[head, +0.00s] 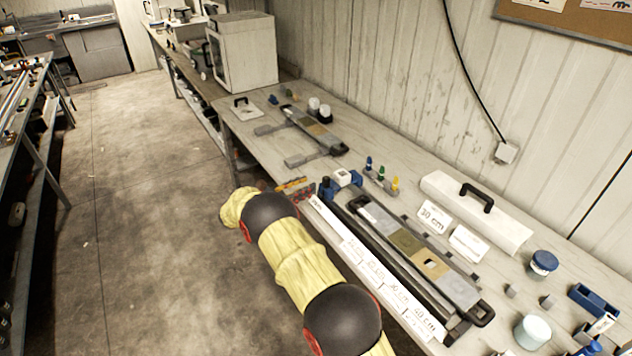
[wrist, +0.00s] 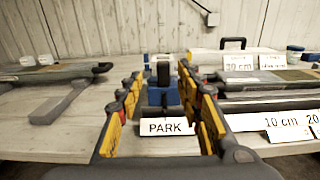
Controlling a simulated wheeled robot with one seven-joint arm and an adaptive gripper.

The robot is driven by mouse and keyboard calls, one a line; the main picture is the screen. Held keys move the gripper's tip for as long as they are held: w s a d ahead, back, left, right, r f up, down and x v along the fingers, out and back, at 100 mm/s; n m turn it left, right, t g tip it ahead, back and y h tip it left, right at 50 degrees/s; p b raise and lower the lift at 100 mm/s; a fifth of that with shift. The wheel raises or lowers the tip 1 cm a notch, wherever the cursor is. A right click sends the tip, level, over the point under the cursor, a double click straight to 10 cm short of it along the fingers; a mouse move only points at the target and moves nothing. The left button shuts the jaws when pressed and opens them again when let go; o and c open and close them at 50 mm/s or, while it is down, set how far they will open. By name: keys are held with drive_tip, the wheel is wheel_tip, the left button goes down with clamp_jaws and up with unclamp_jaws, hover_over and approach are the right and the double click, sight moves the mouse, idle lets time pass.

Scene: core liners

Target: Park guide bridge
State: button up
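A blue block with a white and dark top (wrist: 163,88), which may be the guide bridge, stands behind a white PARK label (wrist: 167,127) in the wrist view. In the head view a blue and white piece (head: 343,178) sits at the far end of the long grey rail (head: 392,262). My gripper (wrist: 161,75) is open, with its yellow, black and red fingers on either side of the block in the wrist view. In the head view my gripper (head: 296,188) is at the bench's front edge, left of that piece. I cannot tell whether the fingers touch anything.
A grey plate with a handle (head: 415,250) lies along the rail, beside length labels (head: 390,283). A second grey fixture (head: 315,130) lies farther back. Small coloured pieces (head: 380,175) and a white case with a black handle (head: 475,210) stand toward the wall.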

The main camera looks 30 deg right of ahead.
drive_tip(key=shift+s+a, duration=0.1)
drive_tip(key=shift+a, duration=1.3)
drive_tip(key=s+f+m+g+y, duration=0.2)
drive_tip(key=s+f+m+y, duration=0.15)
drive_tip(key=s+f, duration=0.45)
drive_tip(key=s+a+f+m+g+y, duration=0.2)
drive_tip(key=s+a+m+y, duration=0.1)
drive_tip(key=s, duration=0.3)
drive_tip(key=s+a+r+m+t+y, duration=0.2)
drive_tip(key=s+a+r+m+y, duration=0.1)
drive_tip(key=s+r, duration=0.6)
drive_tip(key=s+a+r+m+t+y, duration=0.3)
drive_tip(key=s+a+r+m+y, duration=0.1)
drive_tip(key=s+r, duration=0.6)
drive_tip(key=s+a+r+m+t+y, duration=0.3)
drive_tip(key=s+a+r, duration=0.4)
drive_tip(key=s+r, duration=0.3)
drive_tip(key=s+m+y, duration=0.1)
drive_tip(key=s+m, duration=0.1)
drive_tip(key=s, duration=0.2)
drive_tip(key=shift+s+r, duration=0.15)
drive_tip(key=shift+s, duration=0.15)
